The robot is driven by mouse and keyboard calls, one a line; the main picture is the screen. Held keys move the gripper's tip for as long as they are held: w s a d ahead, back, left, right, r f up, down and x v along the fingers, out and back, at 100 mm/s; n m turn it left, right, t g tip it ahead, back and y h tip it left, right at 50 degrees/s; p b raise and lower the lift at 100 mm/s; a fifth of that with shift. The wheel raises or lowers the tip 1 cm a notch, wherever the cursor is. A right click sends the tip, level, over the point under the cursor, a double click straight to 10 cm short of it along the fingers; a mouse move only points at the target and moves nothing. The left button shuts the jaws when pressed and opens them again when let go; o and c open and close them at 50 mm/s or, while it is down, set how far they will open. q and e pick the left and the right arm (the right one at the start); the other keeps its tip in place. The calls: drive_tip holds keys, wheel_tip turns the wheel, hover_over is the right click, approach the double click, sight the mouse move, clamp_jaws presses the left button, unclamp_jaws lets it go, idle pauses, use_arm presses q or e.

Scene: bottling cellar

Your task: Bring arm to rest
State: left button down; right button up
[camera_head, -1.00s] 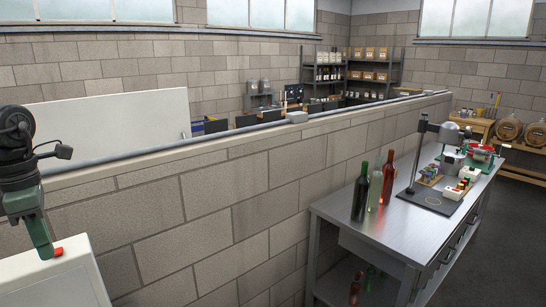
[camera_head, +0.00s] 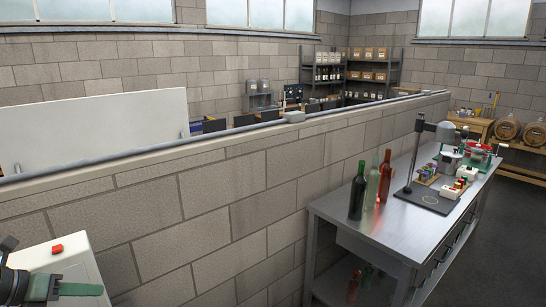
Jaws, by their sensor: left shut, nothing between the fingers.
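My left gripper (camera_head: 98,290) is low in the bottom left corner of the head view. Its dark body enters from the left edge and its green fingers lie level, pointing right. The fingers are shut with nothing between them. They show in front of a white box (camera_head: 82,262) with a red button (camera_head: 57,249) on its top. I cannot tell whether they touch the box. Most of the left arm is out of the picture. My right gripper is not in view.
A grey block wall (camera_head: 220,205) runs diagonally past the box. To its right stands a steel bench (camera_head: 345,216) with bottles (camera_head: 357,190), a black stand (camera_head: 412,165) and small boxes. Shelves (camera_head: 372,75) and barrels (camera_head: 507,129) are farther back. Dark floor is clear at the lower right.

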use_arm(q)
drive_tip(key=s+d+f+n+t+y, duration=0.15)
drive_tip(key=s+f+n+y, duration=0.5)
drive_tip(key=n, duration=0.65)
drive_tip(key=s+f+n+t+y, duration=0.3)
drive_tip(key=s+f+n, duration=0.1)
drive_tip(key=f+n, duration=0.75)
drive_tip(key=s+d+f+n+g+h, duration=0.35)
drive_tip(key=s+d+n+g, duration=0.65)
drive_tip(key=s+d, duration=0.7)
drive_tip(key=s+a+f+b+x, duration=0.1)
drive_tip(key=s+b+x, duration=0.15)
drive_tip(key=x, duration=1.15)
drive_tip(key=s+a+f+b+x, duration=0.1)
drive_tip(key=s+x, duration=0.3)
drive_tip(key=x, duration=1.1)
drive_tip(key=s+a+f+g+b, duration=0.1)
drive_tip(key=s+a+f+b, duration=0.1)
drive_tip(key=s+f, duration=1.5)
drive_tip(key=shift+f+y, duration=0.4)
